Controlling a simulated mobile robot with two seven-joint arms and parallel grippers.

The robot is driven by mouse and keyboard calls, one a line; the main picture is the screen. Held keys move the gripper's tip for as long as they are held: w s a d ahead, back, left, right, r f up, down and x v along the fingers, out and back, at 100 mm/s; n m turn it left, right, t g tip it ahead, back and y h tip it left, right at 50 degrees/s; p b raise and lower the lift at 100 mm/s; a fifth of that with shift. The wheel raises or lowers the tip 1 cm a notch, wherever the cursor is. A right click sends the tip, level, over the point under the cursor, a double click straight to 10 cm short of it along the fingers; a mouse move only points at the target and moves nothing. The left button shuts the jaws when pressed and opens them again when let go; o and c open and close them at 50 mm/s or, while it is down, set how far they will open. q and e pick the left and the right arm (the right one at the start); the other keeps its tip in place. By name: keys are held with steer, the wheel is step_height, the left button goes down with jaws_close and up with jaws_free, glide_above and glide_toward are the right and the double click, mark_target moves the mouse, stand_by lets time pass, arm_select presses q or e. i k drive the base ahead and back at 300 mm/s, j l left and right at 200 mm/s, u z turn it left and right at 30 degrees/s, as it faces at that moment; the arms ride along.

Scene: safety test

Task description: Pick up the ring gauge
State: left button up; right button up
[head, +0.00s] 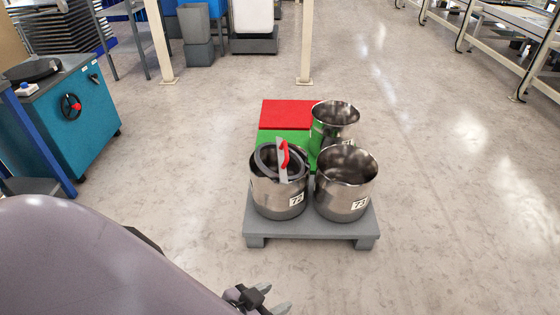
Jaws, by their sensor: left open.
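The ring gauge (283,156) looks like the dark grey ring with a light crossbar and a red handle. It rests tilted in the mouth of the front left steel pot (278,200), and its lower part is hidden inside. My left gripper (276,299) shows at the bottom edge, open, nearer to me than the pallet and well apart from the ring gauge. Nothing is seen between its fingers. My right gripper is out of view.
The grey pallet (310,230) also bears a front right pot (346,195) and a rear pot (335,120). A teal cabinet (75,120) stands left. The floor around the pallet is clear.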

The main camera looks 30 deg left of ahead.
mark_target(282, 152)
steer(key=i+j+u, duration=0.1)
steer(key=i+u, duration=0.15)
steer(key=i, duration=0.15)
steer(key=i+u, duration=0.3)
steer(key=i, duration=0.9)
